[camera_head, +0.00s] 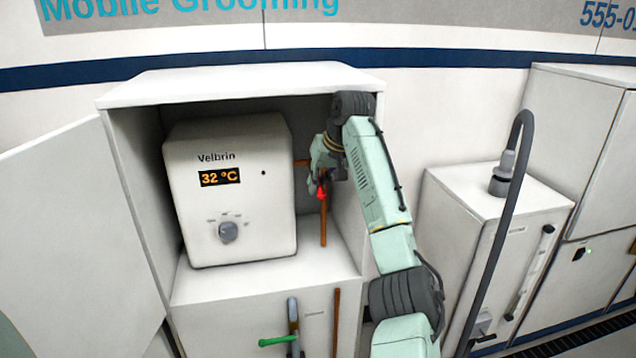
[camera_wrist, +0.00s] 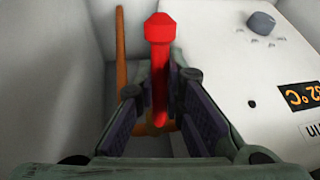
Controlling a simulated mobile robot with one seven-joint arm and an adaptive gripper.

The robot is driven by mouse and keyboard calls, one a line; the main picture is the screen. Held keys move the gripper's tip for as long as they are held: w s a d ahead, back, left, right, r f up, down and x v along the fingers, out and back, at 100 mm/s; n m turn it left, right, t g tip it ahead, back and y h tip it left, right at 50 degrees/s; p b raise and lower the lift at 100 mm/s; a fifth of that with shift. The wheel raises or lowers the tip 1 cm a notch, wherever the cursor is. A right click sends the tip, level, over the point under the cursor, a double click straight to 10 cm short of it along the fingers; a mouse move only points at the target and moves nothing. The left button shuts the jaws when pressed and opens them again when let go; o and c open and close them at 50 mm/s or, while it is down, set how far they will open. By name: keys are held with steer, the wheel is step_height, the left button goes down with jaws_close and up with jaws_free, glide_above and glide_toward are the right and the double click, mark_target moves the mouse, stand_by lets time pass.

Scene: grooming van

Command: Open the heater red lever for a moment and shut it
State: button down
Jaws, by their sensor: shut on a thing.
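The heater (camera_head: 240,185) is a white box marked Velbrin inside an open cabinet, its display reading 32 °C. The red lever (camera_head: 321,193) is by the copper pipe (camera_head: 324,225) to the right of the heater. In the wrist view the red lever (camera_wrist: 160,35) has a knobbed end and runs roughly alongside the copper pipe (camera_wrist: 121,50). My gripper (camera_head: 322,165) reaches into the cabinet from the right. In the wrist view my gripper (camera_wrist: 160,85) has its fingers on both sides of the lever, shut on it. The valve body is mostly hidden.
The cabinet door (camera_head: 80,225) stands open at the left. Below the heater are a green handle (camera_head: 278,341) and another pipe (camera_head: 336,320). A white cabinet with a grey hose (camera_head: 497,235) stands at the right. The cabinet's right wall is close to my gripper.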

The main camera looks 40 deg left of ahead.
steer(key=c, duration=1.7)
jaws_free()
steer(key=shift+o, duration=0.2)
steer(key=v, duration=0.7)
steer(key=shift+r, duration=0.2)
steer(key=shift+d, duration=0.1)
